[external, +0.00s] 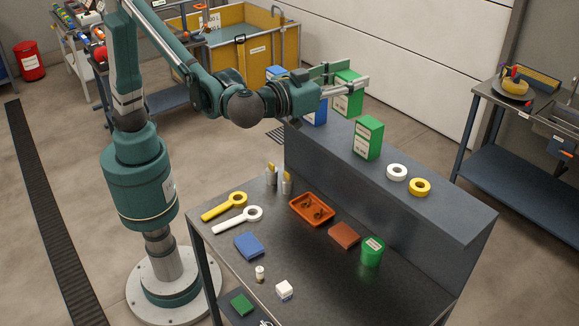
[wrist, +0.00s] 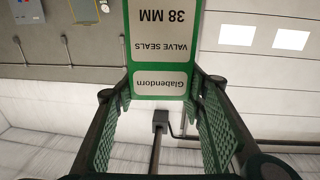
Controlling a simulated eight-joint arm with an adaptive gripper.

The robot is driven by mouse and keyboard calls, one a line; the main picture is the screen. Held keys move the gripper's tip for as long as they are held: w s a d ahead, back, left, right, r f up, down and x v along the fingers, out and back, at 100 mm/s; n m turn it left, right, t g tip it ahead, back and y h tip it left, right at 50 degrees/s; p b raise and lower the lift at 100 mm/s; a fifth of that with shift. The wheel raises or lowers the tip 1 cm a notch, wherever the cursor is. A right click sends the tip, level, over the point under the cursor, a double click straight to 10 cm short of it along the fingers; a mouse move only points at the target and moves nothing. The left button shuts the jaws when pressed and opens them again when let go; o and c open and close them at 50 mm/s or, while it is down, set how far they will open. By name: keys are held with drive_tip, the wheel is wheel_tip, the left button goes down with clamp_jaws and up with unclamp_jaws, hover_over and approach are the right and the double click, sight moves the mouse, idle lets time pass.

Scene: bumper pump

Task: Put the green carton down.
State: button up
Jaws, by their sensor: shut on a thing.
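My gripper (external: 350,77) is shut on a green carton (external: 348,101) with a white label, at the far end of the raised grey shelf (external: 440,208). I cannot tell whether the carton's base touches the shelf. In the wrist view the held carton (wrist: 161,45) sits between the two green finger pads, and its label reads "Glabendorn, VALVE SEALS, 38 MM" upside down. A second green carton (external: 368,138) stands upright on the shelf, nearer the camera. A blue carton (external: 316,112) stands beside the held one, partly hidden by my gripper.
A white ring (external: 397,172) and a yellow ring (external: 420,187) lie on the shelf; its near end is bare. The lower dark table holds an orange tray (external: 297,205), a green can (external: 372,251), a brown block (external: 344,235) and a blue block (external: 249,246).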

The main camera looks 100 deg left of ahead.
drive_tip(key=shift+s+d+m+t+h+b, duration=0.7)
drive_tip(key=shift+s+d+m+h+b, duration=0.35)
drive_tip(key=shift+d+b, duration=2.55)
drive_tip(key=shift+s+d+m+t+h+b, duration=1)
drive_tip(key=shift+d+b, duration=1.3)
drive_tip(key=shift+d, duration=2.45)
wheel_tip(320, 180, down, 42)
drive_tip(key=shift+s+f+g+h, duration=0.15)
drive_tip(key=shift+f+g+h, duration=0.05)
drive_tip(key=shift+g+h, duration=0.15)
drive_tip(key=shift+f+n, duration=0.1)
drive_tip(key=shift+n, duration=0.15)
wheel_tip(320, 180, down, 6)
drive_tip(key=b, duration=0.1)
drive_tip(key=shift+f+b, duration=0.65)
drive_tip(key=shift+f, duration=1.25)
drive_tip(key=shift+f, duration=0.2)
drive_tip(key=o, duration=0.9)
drive_tip(key=shift+r, duration=0.1)
